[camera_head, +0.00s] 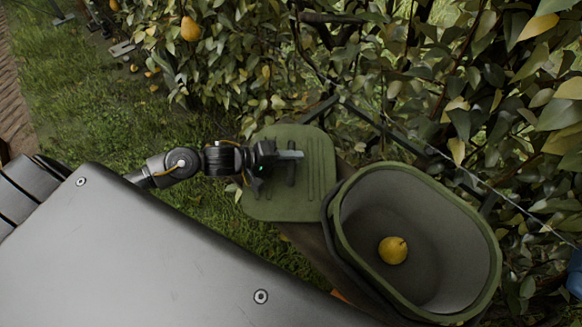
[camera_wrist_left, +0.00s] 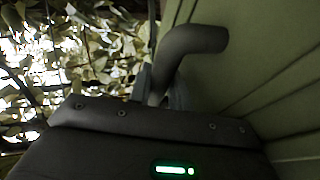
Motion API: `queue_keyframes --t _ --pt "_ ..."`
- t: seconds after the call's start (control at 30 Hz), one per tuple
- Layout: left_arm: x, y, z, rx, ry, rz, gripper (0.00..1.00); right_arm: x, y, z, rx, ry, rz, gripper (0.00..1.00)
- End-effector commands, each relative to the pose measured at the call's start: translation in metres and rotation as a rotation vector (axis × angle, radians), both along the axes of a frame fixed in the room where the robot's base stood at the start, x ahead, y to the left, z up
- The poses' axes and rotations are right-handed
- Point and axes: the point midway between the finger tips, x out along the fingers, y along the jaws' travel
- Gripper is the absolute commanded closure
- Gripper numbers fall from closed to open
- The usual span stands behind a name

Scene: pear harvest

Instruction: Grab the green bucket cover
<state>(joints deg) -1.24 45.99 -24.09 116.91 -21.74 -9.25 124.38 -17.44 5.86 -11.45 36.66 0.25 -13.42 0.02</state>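The green bucket cover (camera_head: 318,165) is a ribbed, rounded panel with a dark bar handle, left of the bucket. The green-rimmed bucket (camera_head: 437,207) is uncovered, with a yellow pear (camera_head: 392,250) inside. My left gripper (camera_head: 290,155) is at the cover's handle. In the left wrist view, the dark handle (camera_wrist_left: 190,42) runs down between the two fingers (camera_wrist_left: 160,92) and fills the narrow gap, so the gripper looks shut on it. The cover's ribbed face (camera_wrist_left: 260,60) fills the right of that view. My right gripper is not in view.
Leafy branches (camera_head: 360,60) stand close behind the cover and bucket, with a pear (camera_head: 190,29) hanging at upper left. Grass (camera_head: 90,110) is open at the left. A blue thing (camera_head: 575,273) is partly cut off at the right edge.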

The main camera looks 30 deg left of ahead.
Motion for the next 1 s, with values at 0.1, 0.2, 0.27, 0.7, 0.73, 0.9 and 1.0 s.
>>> queue_keyframes --t 0.1,0.2,0.27,0.7,0.73,0.9,1.0 --pt "0.000 0.000 0.000 0.001 -0.001 0.000 1.00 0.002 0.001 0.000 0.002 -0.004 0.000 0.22" --pt "0.000 0.000 0.000 0.001 -0.001 0.000 1.00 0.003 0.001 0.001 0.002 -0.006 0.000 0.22" --pt "0.000 0.000 0.000 0.001 -0.001 0.000 1.00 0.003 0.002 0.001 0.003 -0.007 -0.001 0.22" --pt "-0.004 0.009 0.042 0.005 -0.004 -0.001 1.00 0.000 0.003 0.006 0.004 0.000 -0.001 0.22" --pt "-0.006 0.013 0.049 0.006 -0.003 -0.001 1.00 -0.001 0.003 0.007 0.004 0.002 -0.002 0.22" --pt "-0.025 0.047 0.094 0.012 0.000 -0.003 1.00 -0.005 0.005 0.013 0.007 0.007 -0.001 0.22" --pt "-0.039 0.070 0.101 0.009 0.007 -0.002 1.00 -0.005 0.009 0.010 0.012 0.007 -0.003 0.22"
